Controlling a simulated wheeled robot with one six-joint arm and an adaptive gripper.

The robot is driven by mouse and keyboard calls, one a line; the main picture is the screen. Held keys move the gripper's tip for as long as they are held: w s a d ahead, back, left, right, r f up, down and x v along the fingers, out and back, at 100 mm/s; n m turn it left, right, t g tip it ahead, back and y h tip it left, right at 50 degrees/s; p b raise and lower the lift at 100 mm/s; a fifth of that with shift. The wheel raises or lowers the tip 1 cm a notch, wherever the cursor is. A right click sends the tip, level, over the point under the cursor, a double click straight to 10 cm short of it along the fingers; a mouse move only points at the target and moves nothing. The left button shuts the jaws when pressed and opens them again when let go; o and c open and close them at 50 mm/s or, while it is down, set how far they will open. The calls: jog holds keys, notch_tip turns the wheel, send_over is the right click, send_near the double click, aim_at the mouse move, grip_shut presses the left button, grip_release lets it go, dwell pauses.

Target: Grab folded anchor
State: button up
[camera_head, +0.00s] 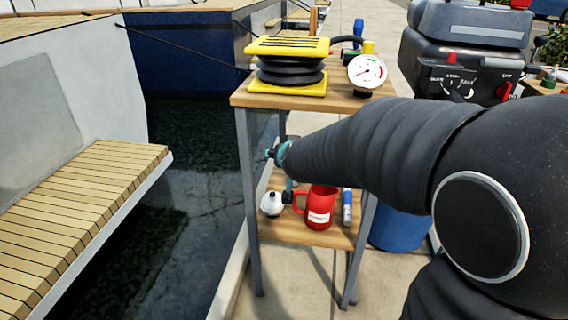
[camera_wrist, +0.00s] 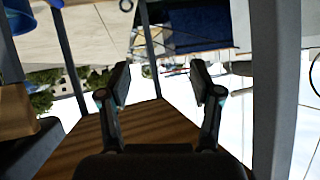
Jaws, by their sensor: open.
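I cannot make out a folded anchor for sure in either view. A small dark shape (camera_head: 287,197) shows between the white ball and the red jug on the lower shelf; I cannot tell whether it is the anchor or part of my gripper. My gripper (camera_wrist: 160,84) is open, with its two fingers well apart and nothing between them in the wrist view. In the head view my arm reaches to the wooden stand and its end hides part of the space between the shelves.
On the lower shelf (camera_head: 265,231) stand a white ball (camera_head: 271,204), a red jug (camera_head: 320,208) and a blue bottle (camera_head: 347,208). Water (camera_head: 190,190) lies left of the stand.

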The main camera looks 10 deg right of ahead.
jog(key=shift+w+d+f+m+t+h+b, duration=0.1)
jog(key=shift+w+d+f+m+h+b, duration=0.5)
jog(key=shift+w+f, duration=2.25)
jog(key=shift+w+d+f+m+t+h+b, duration=0.15)
jog(key=shift+w+d+f+h+b, duration=1.15)
jog(key=shift+w, duration=2.6)
jog(key=shift+w+d+f+m+t+h+b, duration=0.1)
jog(key=shift+w+d+f+m+h, duration=0.3)
jog(key=shift+w+d+f, duration=1.75)
jog(key=shift+w+a+f, duration=0.4)
jog(key=shift+w+a, duration=0.1)
jog(key=shift+w, duration=0.1)
jog(key=shift+w+a+f, duration=0.4)
jog(key=shift+w+a, duration=0.1)
jog(key=shift+w, duration=0.1)
grip_shut()
jog(key=shift+r, duration=0.1)
